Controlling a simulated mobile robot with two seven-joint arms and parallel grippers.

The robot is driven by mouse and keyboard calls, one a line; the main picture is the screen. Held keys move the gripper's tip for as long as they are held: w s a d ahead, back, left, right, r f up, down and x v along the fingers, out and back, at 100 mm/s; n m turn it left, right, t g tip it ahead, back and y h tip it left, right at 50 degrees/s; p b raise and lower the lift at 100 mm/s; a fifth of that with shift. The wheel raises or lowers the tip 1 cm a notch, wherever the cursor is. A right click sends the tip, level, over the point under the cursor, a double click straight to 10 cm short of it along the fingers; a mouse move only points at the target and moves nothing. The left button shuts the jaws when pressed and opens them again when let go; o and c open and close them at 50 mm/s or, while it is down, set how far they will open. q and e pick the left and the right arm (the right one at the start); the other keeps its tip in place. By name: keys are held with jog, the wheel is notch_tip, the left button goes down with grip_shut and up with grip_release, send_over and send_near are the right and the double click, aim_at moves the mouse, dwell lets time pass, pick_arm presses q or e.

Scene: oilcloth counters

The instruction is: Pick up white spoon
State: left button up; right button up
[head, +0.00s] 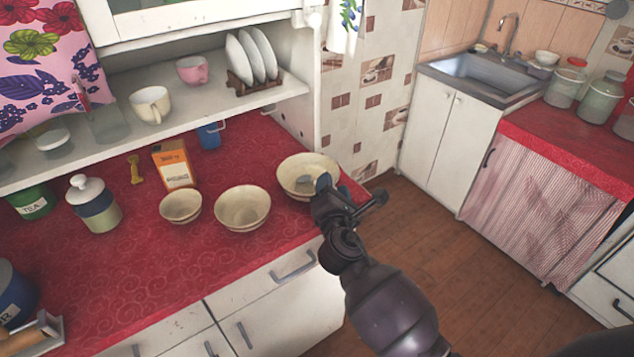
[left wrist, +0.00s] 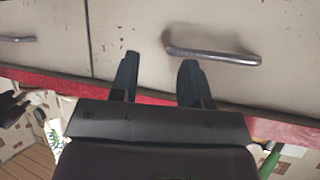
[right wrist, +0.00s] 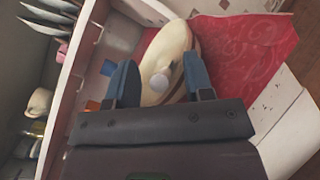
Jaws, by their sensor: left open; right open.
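A cream bowl (head: 296,168) stands at the right end of the red counter. In the right wrist view the bowl (right wrist: 178,42) is seen from above, and a small pale rounded piece, perhaps the end of the white spoon (right wrist: 159,82), shows inside it. The rest of the spoon cannot be made out. My right gripper (head: 323,186) is over the bowl's near right side. In its wrist view it is open (right wrist: 160,75), with the pale piece between its fingers and nothing gripped. My left gripper (left wrist: 159,75) is open and empty, facing a drawer front with a metal handle (left wrist: 212,54).
Two smaller bowls (head: 242,208) (head: 181,206) stand left of the large one. An orange box (head: 173,165), a blue mug (head: 209,136), a yellow utensil (head: 136,169) and a lidded jar (head: 94,204) are on the counter (head: 130,270). A shelf with cups and plates overhangs the back.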

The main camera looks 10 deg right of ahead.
jog(key=shift+c, duration=0.5)
grip_shut()
jog(key=shift+r, duration=0.1)
